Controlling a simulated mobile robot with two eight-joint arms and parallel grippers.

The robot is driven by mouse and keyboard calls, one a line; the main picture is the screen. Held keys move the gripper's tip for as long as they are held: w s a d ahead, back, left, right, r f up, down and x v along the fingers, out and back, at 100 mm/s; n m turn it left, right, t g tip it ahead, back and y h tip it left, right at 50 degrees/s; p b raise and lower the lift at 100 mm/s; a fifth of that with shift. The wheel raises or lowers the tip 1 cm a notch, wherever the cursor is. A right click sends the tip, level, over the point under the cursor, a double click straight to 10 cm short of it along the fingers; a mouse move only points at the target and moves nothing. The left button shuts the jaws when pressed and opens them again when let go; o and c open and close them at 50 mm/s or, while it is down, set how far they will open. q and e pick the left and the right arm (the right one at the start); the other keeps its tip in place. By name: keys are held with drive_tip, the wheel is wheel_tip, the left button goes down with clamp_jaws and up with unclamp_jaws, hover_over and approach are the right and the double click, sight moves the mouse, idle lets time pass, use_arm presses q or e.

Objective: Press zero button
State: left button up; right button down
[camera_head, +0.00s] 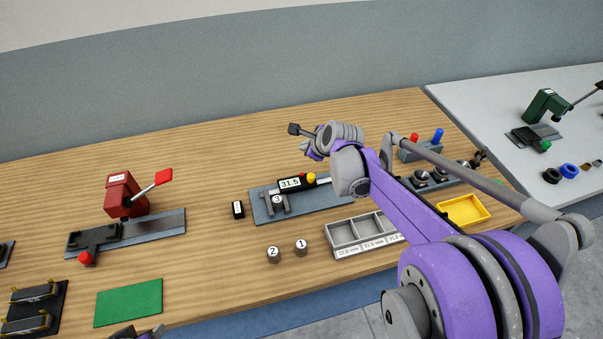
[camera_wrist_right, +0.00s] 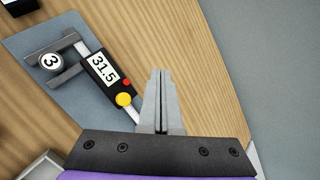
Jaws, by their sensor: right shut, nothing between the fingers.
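The gauge (camera_head: 290,184) has a display reading 31.5, a yellow round button (camera_head: 311,178) and a small red button. In the right wrist view the yellow button (camera_wrist_right: 123,99) and the red button (camera_wrist_right: 126,82) sit below and right of the display (camera_wrist_right: 103,68); which one zeroes is not labelled. A cylinder marked 3 (camera_wrist_right: 51,61) lies between the gauge's grey jaws. My right gripper (camera_head: 304,147) is shut and empty, behind the gauge in the head view; its fingers (camera_wrist_right: 160,74) appear right of the buttons, apart from them. A small part of my left arm shows at the bottom edge.
Cylinders marked 2 (camera_head: 273,254) and 1 (camera_head: 301,247) stand in front of the gauge. A grey compartment tray (camera_head: 345,253) and a yellow tray (camera_head: 485,212) are to the right. A red-topped device (camera_head: 122,195) and a green mat (camera_head: 128,303) are at left.

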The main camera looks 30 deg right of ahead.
drive_tip(key=b, duration=0.4)
hover_over(305, 178)
wheel_tip(305, 178, down, 8)
drive_tip(key=shift+a+r, duration=0.1)
use_arm(q)
wheel_tip(305, 178, down, 7)
drive_tip(key=s, duration=0.2)
drive_tip(key=shift+s+g+b, duration=0.2)
drive_tip(key=shift+g+b, duration=0.1)
drive_tip(key=shift+b, duration=0.15)
use_arm(e)
drive_tip(key=shift+f, duration=0.5)
drive_tip(key=shift+f, duration=0.1)
idle(0.4)
use_arm(q)
drive_tip(key=shift+s+f+b, duration=0.1)
drive_tip(key=shift+f+b, duration=0.2)
use_arm(e)
drive_tip(key=shift+f, duration=0.35)
